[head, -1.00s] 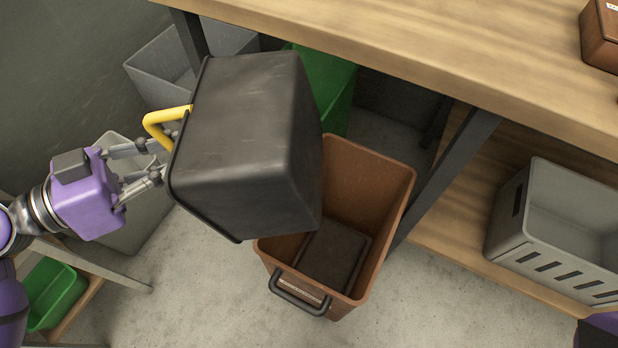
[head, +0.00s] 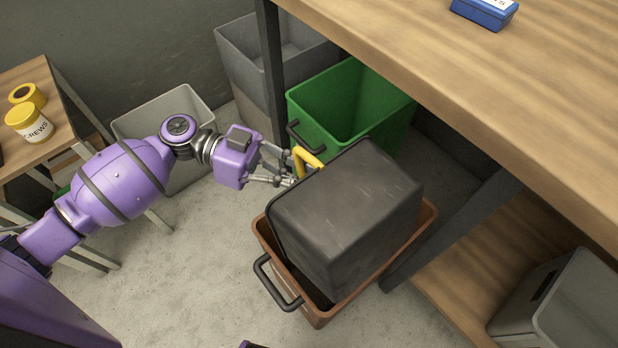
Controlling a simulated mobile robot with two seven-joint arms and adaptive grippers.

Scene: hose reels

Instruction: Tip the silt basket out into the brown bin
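The silt basket is a black tub (head: 345,215) with a yellow handle (head: 306,160) on its upper left side. It is tipped over, with its closed outer faces toward me and its mouth hidden. It is above the brown bin (head: 318,318) and covers most of that bin's opening. I cannot tell whether it touches the rim, and its contents are hidden. The brown bin stands on the floor with its black handle at the front left. My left gripper (head: 286,170) is shut on the yellow handle. My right gripper is out of view.
A green bin (head: 305,112) stands just behind the brown bin, with grey bins (head: 235,65) further back. A wooden workbench (head: 480,95) and its dark leg (head: 450,230) are close on the right. Floor (head: 190,265) at the front left is clear.

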